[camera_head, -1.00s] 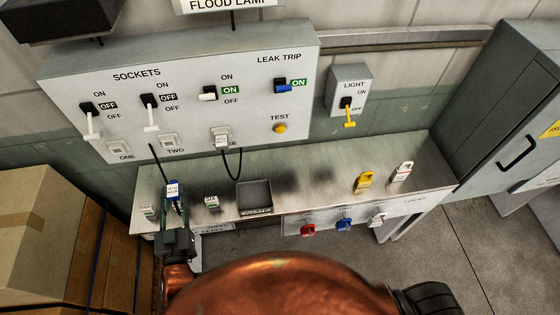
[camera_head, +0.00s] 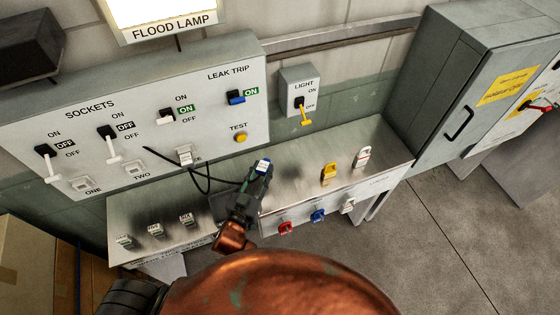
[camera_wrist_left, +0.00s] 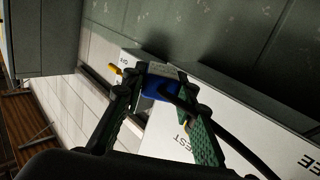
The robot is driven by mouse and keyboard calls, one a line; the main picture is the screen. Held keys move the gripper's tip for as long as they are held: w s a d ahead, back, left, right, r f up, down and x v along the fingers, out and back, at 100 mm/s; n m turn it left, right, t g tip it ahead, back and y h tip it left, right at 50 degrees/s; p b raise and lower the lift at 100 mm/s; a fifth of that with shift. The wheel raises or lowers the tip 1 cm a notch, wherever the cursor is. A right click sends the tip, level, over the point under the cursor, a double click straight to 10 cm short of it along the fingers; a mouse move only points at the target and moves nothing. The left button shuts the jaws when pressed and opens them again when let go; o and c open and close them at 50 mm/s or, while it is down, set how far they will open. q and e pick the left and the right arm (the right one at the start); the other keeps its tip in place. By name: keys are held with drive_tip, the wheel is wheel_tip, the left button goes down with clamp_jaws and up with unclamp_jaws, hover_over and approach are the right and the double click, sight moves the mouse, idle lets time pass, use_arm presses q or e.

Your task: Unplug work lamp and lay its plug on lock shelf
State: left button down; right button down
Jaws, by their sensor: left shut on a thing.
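My left gripper (camera_head: 260,174) is shut on a blue plug (camera_head: 264,165) with a white label, too small to read. It holds the plug over the metal shelf (camera_head: 290,185), just right of the small dark tray (camera_head: 221,208) that it partly hides. In the left wrist view the blue plug (camera_wrist_left: 160,88) sits between the fingertips, with a black cord (camera_wrist_left: 215,127) running from it. The cord loops towards the sockets panel (camera_head: 70,130). A white plug (camera_head: 184,154) sits in socket three; sockets one (camera_head: 82,185) and two (camera_head: 134,170) look empty. My right gripper is not in view.
A yellow padlock (camera_head: 329,173) and a white one (camera_head: 362,157) stand on the shelf's right part. Red (camera_head: 285,228), blue (camera_head: 318,216) and white (camera_head: 348,205) locks hang at its front. A grey cabinet (camera_head: 445,95) stands right. The flood lamp (camera_head: 165,12) is lit above.

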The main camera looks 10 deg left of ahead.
use_arm(q)
drive_tip(key=w+d+f+m+g+h+p, duration=0.1)
drive_tip(key=w+d+f+g+h+p, duration=0.1)
drive_tip(key=w+d+p, duration=0.35)
drive_tip(key=w+a+f+g+p, duration=0.1)
drive_tip(key=f, duration=0.3)
drive_tip(key=a+f+g+p, duration=0.1)
drive_tip(key=a+f+p, duration=0.1)
drive_tip(key=f, duration=0.1)
drive_tip(key=w+a+f+g+h+p, duration=0.1)
drive_tip(key=f+p, duration=0.1)
drive_tip(key=f, duration=0.2)
drive_tip(key=shift+w+a+f, duration=0.3)
drive_tip(key=shift+a+f, duration=0.05)
drive_tip(key=shift+f+b, duration=0.7)
drive_tip(key=shift+b, duration=0.05)
drive_tip(key=c, duration=1.5)
unclamp_jaws()
drive_tip(key=shift+o, duration=0.2)
